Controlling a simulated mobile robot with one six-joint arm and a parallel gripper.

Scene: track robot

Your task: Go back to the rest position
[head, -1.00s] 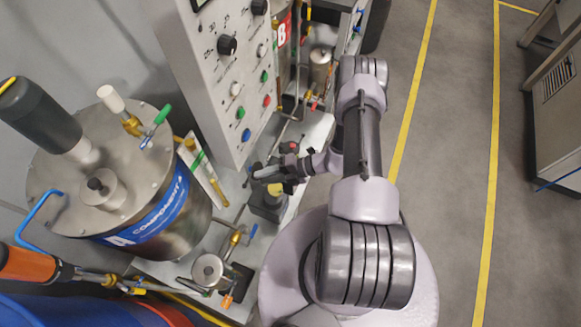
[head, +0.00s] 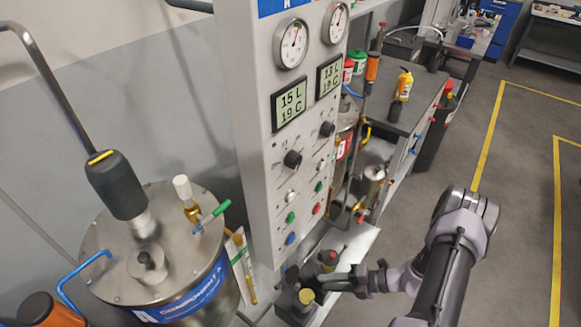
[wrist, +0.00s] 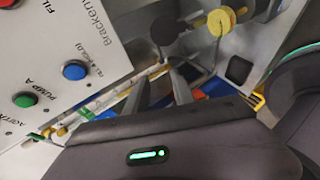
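My gripper (head: 326,283) shows in the head view at the foot of the grey control panel (head: 262,130), just right of a black block with a yellow-topped knob (head: 306,296). My arm reaches in from the lower right. In the wrist view the two fingers of my gripper (wrist: 158,88) stand apart with nothing held between them. The yellow round knob (wrist: 220,22) and a dark round knob (wrist: 165,30) show beyond the fingers. I cannot tell how far the fingers are from them.
A steel tank (head: 165,265) with a blue label stands left of the panel. Blue (wrist: 74,70) and green (wrist: 25,100) buttons are near my gripper. A small steel canister (head: 371,186) stands behind. Grey floor with yellow lines (head: 487,135) lies open to the right.

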